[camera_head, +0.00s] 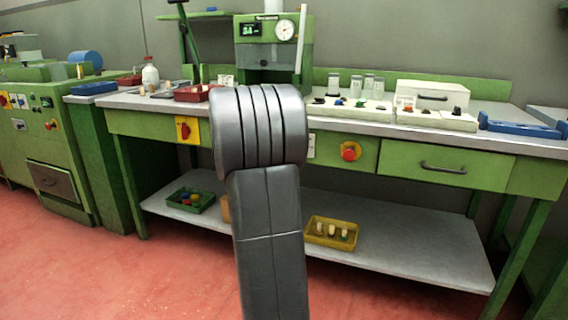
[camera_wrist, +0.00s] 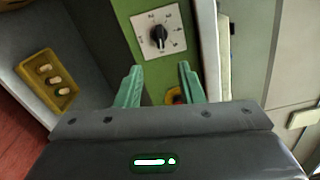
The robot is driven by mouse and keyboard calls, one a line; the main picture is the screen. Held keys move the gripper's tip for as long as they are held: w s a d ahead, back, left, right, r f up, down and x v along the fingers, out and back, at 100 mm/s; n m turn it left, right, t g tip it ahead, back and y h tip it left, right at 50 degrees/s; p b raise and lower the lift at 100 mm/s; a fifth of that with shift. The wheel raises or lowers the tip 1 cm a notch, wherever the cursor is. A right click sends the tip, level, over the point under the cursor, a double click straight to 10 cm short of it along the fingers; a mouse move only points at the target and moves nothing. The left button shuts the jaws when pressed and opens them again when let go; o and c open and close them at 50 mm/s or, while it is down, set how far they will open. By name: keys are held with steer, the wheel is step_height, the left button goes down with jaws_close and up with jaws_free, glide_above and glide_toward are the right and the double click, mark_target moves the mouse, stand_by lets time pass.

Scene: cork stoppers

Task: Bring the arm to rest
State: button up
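My arm (camera_head: 268,210) stands upright in the middle of the head view, in front of the workbench. My gripper is hidden in that view. In the wrist view my gripper (camera_wrist: 160,67) shows two green fingers spread apart with nothing between them. Beyond the fingertips is a green panel with a black rotary knob (camera_wrist: 159,36) on a pale plate. I cannot tell how far the fingers are from it.
A yellow tray (camera_head: 330,243) with three stoppers sits on the lower shelf; it also shows in the wrist view (camera_wrist: 31,76). A green tray (camera_head: 190,207) is left of my arm. The benchtop holds a red tray (camera_head: 190,96) and a blue tray (camera_head: 520,128).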

steer(key=shift+s+a, duration=0.1)
steer(key=shift+s, duration=0.35)
steer(key=shift+w, duration=0.1)
steer(key=b+x, duration=0.2)
steer(key=x, duration=1.1)
steer(key=shift+w, duration=0.3)
